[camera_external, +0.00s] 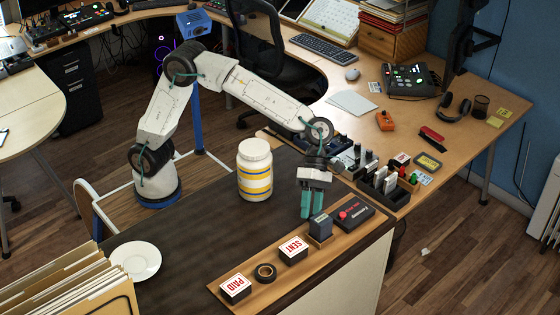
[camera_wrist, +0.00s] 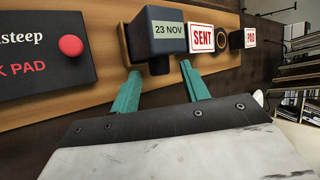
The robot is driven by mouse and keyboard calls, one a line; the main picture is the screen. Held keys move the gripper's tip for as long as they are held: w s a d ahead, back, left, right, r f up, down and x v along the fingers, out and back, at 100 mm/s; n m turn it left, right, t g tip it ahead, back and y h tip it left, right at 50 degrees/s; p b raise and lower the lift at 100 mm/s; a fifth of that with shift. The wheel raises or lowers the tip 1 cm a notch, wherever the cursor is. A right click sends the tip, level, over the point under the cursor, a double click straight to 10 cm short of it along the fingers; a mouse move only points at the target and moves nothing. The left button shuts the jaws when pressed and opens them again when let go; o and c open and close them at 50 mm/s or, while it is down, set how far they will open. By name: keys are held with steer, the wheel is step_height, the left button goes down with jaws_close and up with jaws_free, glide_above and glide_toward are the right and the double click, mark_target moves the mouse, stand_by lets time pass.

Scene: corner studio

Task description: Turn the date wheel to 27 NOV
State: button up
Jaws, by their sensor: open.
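The date stamp (camera_external: 320,227) is a dark grey block on the wooden strip at the front of the dark tabletop. In the wrist view the date stamp (camera_wrist: 157,45) shows a pale window (camera_wrist: 169,29) reading "23 NOV", with a smaller dark part next to the body on the side nearer my gripper. My gripper (camera_external: 311,212) has two teal fingers and points down just behind the stamp. In the wrist view my gripper (camera_wrist: 160,73) is open, its fingertips apart on either side of that smaller part. I cannot tell whether they touch it.
A black ink pad box (camera_external: 354,213) with a red knob stands right of the stamp. The SENT stamp (camera_external: 293,249), a tape roll (camera_external: 265,272) and the PAID stamp (camera_external: 236,287) line the strip to the left. A striped jar (camera_external: 255,170) stands behind. Dark tabletop between is free.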

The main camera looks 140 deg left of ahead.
steer(key=shift+d+f, duration=0.1)
jaws_close()
steer(key=shift+d+y, duration=0.1)
steer(key=shift+y, duration=0.2)
steer(key=y, duration=0.1)
steer(key=m+y, duration=0.1)
steer(key=y, duration=0.1)
steer(key=shift+d+r, duration=0.2)
steer(key=shift+d, duration=0.2)
steer(key=shift+d+m+y, duration=0.2)
steer(key=shift+m+y, duration=0.2)
steer(key=shift+y, duration=1.3)
